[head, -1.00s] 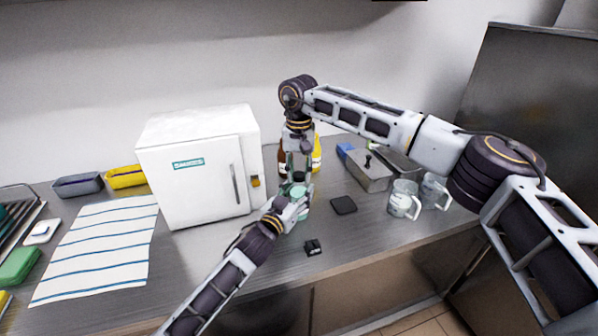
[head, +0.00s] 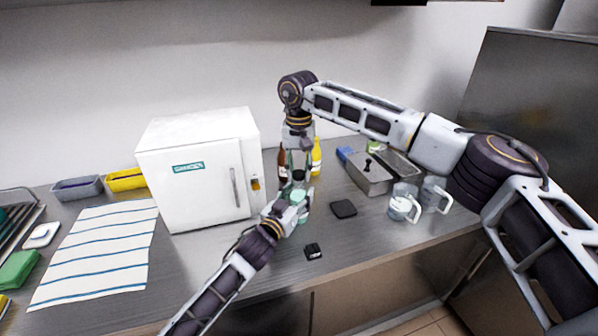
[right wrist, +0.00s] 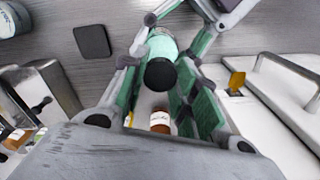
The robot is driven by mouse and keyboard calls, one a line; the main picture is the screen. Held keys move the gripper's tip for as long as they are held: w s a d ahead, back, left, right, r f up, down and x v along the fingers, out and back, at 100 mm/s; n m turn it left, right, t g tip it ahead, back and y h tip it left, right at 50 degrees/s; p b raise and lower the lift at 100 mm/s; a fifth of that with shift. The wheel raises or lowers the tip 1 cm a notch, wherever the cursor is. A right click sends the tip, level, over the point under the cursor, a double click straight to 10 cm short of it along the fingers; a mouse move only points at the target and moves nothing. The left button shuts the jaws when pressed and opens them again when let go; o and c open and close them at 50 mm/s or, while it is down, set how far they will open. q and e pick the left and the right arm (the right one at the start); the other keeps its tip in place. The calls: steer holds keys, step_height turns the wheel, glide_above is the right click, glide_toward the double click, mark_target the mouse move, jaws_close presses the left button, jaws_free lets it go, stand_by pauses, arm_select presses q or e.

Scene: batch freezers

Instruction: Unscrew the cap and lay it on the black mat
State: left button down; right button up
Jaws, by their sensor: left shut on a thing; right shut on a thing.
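A pale green bottle (head: 301,214) stands upright on the steel counter, and its body also shows in the right wrist view (right wrist: 161,45). Its dark cap (right wrist: 160,75) is at the top, between the green-padded fingers of my right gripper (right wrist: 160,82). My right gripper (head: 298,172) points down from above and is shut on the cap. My left gripper (head: 291,207) comes in from the front and is shut on the bottle's body. The black mat (head: 343,208) is a small square lying to the right of the bottle, bare; it also shows in the right wrist view (right wrist: 92,41).
A white freezer (head: 205,185) stands close on the left. Brown (head: 283,167) and yellow (head: 316,158) bottles stand behind. A metal box (head: 370,178) and clear mugs (head: 402,203) are to the right. A small black object (head: 313,251) lies near the front edge. Counter around the mat is clear.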

mark_target(299, 173)
steer(key=shift+r, duration=0.25)
stand_by(0.3)
steer(key=shift+r, duration=1.95)
arm_select(q)
steer(key=c, duration=0.5)
jaws_free()
steer(key=shift+c, duration=0.2)
steer(key=v, duration=1.2)
